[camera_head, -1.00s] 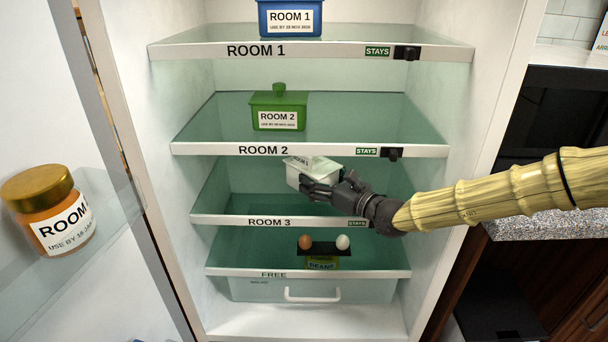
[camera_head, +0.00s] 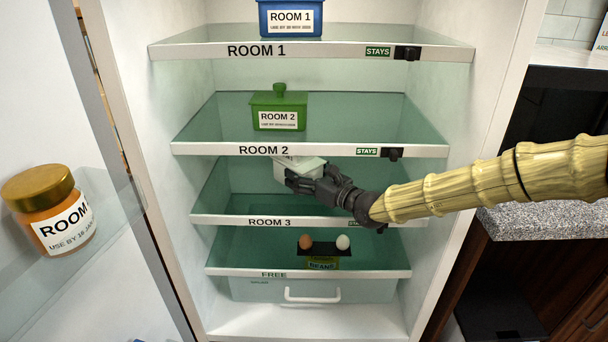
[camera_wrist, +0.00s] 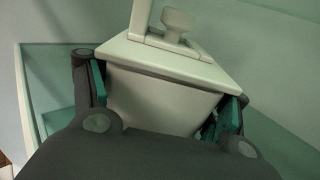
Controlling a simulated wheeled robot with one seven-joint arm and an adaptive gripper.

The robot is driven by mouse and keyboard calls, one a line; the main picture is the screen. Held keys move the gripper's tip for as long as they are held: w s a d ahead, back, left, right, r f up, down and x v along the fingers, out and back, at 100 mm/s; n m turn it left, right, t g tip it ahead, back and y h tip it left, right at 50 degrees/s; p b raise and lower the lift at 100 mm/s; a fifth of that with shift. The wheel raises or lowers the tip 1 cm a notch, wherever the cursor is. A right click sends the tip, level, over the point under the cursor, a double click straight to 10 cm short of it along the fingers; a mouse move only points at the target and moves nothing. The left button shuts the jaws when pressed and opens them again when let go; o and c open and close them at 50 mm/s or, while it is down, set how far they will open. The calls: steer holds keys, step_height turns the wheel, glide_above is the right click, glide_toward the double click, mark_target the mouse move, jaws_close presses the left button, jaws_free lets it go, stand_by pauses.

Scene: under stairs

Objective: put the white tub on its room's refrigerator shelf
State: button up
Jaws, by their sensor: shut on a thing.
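The white tub (camera_head: 289,172) is between the ROOM 2 and ROOM 3 shelves of the open refrigerator, partly hidden by the ROOM 2 shelf edge and my gripper. My gripper (camera_head: 297,183) is shut on the tub, above the ROOM 3 shelf (camera_head: 240,220). In the wrist view the tub (camera_wrist: 160,100) sits tilted between my fingers (camera_wrist: 165,103), its knobbed lid uppermost. I cannot tell whether its base touches the shelf. Its label is mostly hidden; in the head view only a trace of lettering shows.
A green ROOM 2 tub (camera_head: 278,100) and a blue ROOM 1 tub (camera_head: 290,22) stand on the shelves above. An egg holder (camera_head: 324,250) and a beans tin (camera_head: 322,264) are on the FREE shelf. An orange jar (camera_head: 48,212) is in the door. The ROOM 3 shelf around the tub looks clear.

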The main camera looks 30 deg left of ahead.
steer(key=shift+f, duration=0.15)
steer(key=shift+f, duration=0.65)
steer(key=o, duration=1.5)
steer(key=shift+c, duration=0.2)
steer(key=shift+r, duration=0.25)
steer(key=v, duration=1.2)
steer(key=shift+d+r, duration=0.1)
steer(key=shift+r, duration=0.3)
